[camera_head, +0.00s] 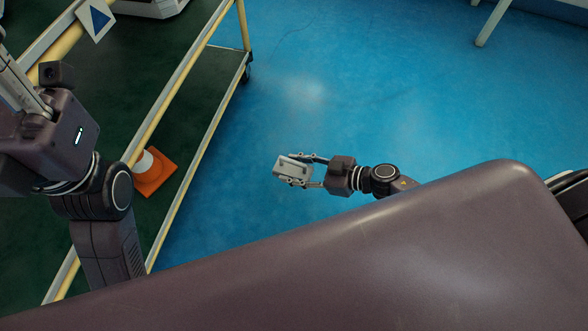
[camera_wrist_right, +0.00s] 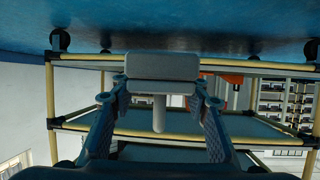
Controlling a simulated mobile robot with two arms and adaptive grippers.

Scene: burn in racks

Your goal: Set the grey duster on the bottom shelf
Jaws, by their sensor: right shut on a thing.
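The grey duster (camera_head: 293,169) is a small pale block at the fingertips of my right gripper (camera_head: 303,171), which is shut on it above the blue floor. In the right wrist view the duster (camera_wrist_right: 162,67) sits between the fingers, with a rounded handle pointing down the picture. The bottom shelf (camera_head: 205,86) is a dark green deck in the rack at left, and my right gripper is apart from it, to its right. My left gripper (camera_head: 22,92) is at the left edge, partly cut off; its fingertips are unclear.
An orange cone (camera_head: 155,178) stands on the bottom shelf near its front edge. Yellow and grey rails edge the decks, with a higher deck (camera_head: 60,100) above. The floor (camera_head: 340,90) between rack and gripper is clear. The rack (camera_wrist_right: 85,63) appears upside down in the right wrist view.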

